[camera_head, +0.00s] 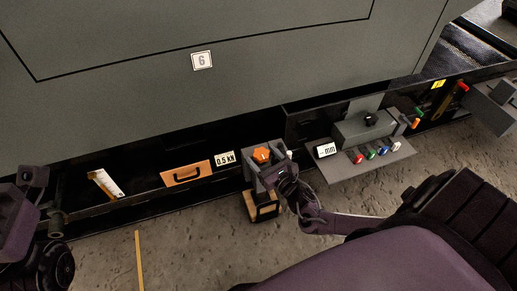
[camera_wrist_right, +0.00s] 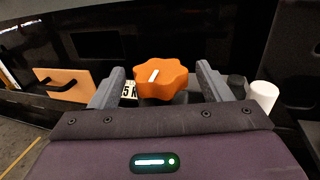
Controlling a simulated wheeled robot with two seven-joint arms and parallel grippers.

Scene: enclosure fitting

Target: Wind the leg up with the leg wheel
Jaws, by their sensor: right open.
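The leg wheel, an orange lobed knob (camera_head: 261,155) with a white mark, sits at the cabinet's lower front edge. In the right wrist view the orange wheel (camera_wrist_right: 162,78) stands between the fingers of my right gripper (camera_wrist_right: 160,88). The fingers are open on either side of it, with a visible gap on each side. In the head view my right gripper (camera_head: 266,173) is at the wheel, above the leg's foot (camera_head: 263,207) with its light-coloured block. The upper leg is hidden by my gripper. Parts of my left arm show at the left edge; its fingers do not show.
A "0.5 KN" label (camera_head: 225,160) and an orange panel with a black handle (camera_head: 186,174) are left of the wheel. A white cylinder (camera_wrist_right: 264,97) stands close right of my fingers. A grey shelf with coloured knobs (camera_head: 365,160) juts out at right.

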